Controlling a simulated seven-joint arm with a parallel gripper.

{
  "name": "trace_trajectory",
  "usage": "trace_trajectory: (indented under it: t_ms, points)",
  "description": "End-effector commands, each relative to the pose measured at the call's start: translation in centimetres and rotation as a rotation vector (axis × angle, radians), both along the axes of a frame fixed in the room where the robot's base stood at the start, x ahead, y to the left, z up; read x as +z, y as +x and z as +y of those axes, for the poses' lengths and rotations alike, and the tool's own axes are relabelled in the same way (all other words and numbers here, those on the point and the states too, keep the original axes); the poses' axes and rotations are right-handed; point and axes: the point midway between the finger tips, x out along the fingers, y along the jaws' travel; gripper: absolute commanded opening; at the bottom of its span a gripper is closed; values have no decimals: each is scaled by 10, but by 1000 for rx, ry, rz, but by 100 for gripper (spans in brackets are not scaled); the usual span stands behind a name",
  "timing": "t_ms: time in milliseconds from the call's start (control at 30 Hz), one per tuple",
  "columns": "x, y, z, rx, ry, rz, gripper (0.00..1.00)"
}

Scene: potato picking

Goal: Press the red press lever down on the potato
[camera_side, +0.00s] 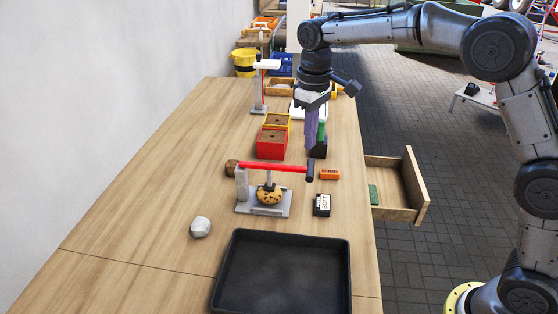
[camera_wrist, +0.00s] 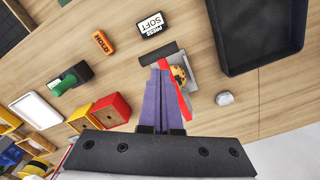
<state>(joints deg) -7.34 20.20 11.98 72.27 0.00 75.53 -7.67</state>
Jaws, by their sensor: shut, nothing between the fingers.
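The red press lever (camera_side: 275,167) runs nearly level across the grey press (camera_side: 242,187) and ends in a black grip (camera_side: 310,171). A brown, dark-spotted potato (camera_side: 270,196) sits on the press base under the plunger; I cannot tell whether the plunger touches it. My gripper (camera_side: 309,149), with purple fingers, is shut and empty, pointing down above or just behind the black grip. In the wrist view, the fingertips (camera_wrist: 159,68) overlap the lever near its grip (camera_wrist: 161,53), and the potato (camera_wrist: 179,74) is partly hidden behind them.
A "PRESS SOFT" block (camera_side: 322,205) and an orange block (camera_side: 329,173) lie right of the press. A black tray (camera_side: 234,262) is in front, a grey lump (camera_side: 200,227) at left. Red bin (camera_side: 270,150) stands behind; an open drawer (camera_side: 421,190) juts out right.

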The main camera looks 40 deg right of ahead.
Motion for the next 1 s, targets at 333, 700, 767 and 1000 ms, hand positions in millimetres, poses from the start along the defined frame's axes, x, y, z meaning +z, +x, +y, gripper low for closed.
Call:
trace_trajectory:
  t_ms: [333, 700, 767, 1000]
  points:
    - [26, 0, 0, 0, 0, 0, 0]
    - [34, 0, 0, 0, 0, 1, 0]
    - [34, 0, 0, 0, 0, 1, 0]
    - [77, -13, -10, -18, 10, -84, 0]
